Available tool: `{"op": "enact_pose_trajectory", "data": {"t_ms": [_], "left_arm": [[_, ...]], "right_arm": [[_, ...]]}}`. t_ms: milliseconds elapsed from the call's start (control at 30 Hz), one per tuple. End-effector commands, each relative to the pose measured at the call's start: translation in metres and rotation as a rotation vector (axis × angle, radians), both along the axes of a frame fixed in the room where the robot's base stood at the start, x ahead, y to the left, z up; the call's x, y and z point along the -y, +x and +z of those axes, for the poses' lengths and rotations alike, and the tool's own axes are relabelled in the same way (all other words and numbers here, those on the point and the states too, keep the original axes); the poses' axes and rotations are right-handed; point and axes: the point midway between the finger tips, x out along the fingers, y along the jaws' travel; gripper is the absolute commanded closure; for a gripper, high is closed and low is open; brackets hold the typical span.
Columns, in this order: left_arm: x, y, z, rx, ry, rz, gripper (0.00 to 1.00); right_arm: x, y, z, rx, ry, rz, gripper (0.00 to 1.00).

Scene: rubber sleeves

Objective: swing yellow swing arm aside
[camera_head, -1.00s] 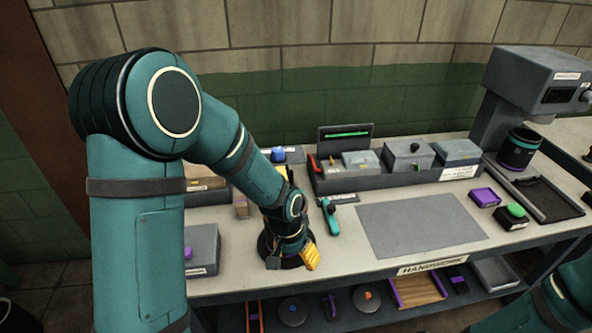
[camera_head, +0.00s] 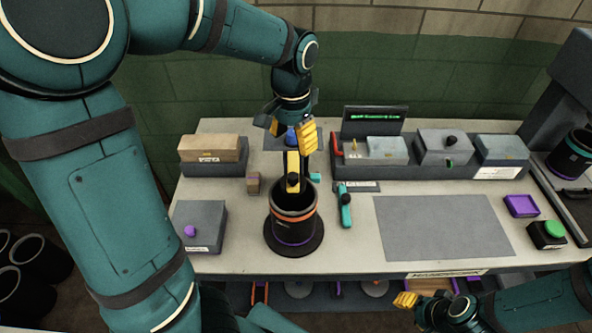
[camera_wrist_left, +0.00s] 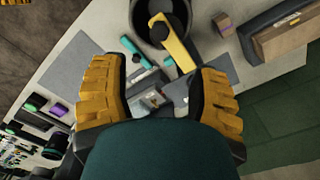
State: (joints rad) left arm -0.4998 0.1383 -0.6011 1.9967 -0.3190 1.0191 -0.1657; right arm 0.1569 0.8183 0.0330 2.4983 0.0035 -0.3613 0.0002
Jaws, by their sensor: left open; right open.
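The yellow swing arm (camera_head: 292,161) has a black knob on its front end. It reaches over the open top of the black sleeve (camera_head: 293,240), which has an orange band and stands upright on a round dark base. The swing arm also shows in the left wrist view (camera_wrist_left: 180,50), with its knob end over the round opening (camera_wrist_left: 145,14). My left gripper (camera_head: 290,130) is open and empty, above and behind the sleeve, apart from the swing arm. Its yellow fingers frame the left wrist view (camera_wrist_left: 158,72). My right gripper (camera_head: 425,302) is open at the table's front edge.
A teal-handled tool (camera_head: 345,206) lies right of the sleeve. A grey box with a purple knob (camera_head: 201,226) stands left. A dark rack (camera_head: 375,171) holds several boxes behind. A grey mat (camera_head: 445,228) is clear. A press stands at the right (camera_head: 570,85).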

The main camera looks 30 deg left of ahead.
Motion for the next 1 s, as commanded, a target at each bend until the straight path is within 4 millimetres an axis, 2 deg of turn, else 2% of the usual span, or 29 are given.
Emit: {"op": "enact_pose_trajectory", "data": {"t_ms": [300, 500, 700, 1000], "left_arm": [[0.0, -0.001, -0.065, -0.007, 0.002, 0.001, 0.39], [0.0, -0.001, -0.098, -0.005, 0.0, 0.002, 0.39], [0.0, -0.001, -0.116, -0.002, -0.001, 0.001, 0.39], [0.0, -0.001, -0.119, 0.0, -0.001, 0.001, 0.39]], "right_arm": [[-0.001, 0.001, -0.011, 0.001, -0.002, -0.001, 0.53], [-0.001, 0.001, -0.016, 0.0, -0.003, -0.001, 0.53], [-0.001, 0.001, -0.019, 0.0, -0.004, -0.001, 0.53], [-0.001, 0.001, -0.019, 0.0, -0.004, -0.001, 0.53]]}}
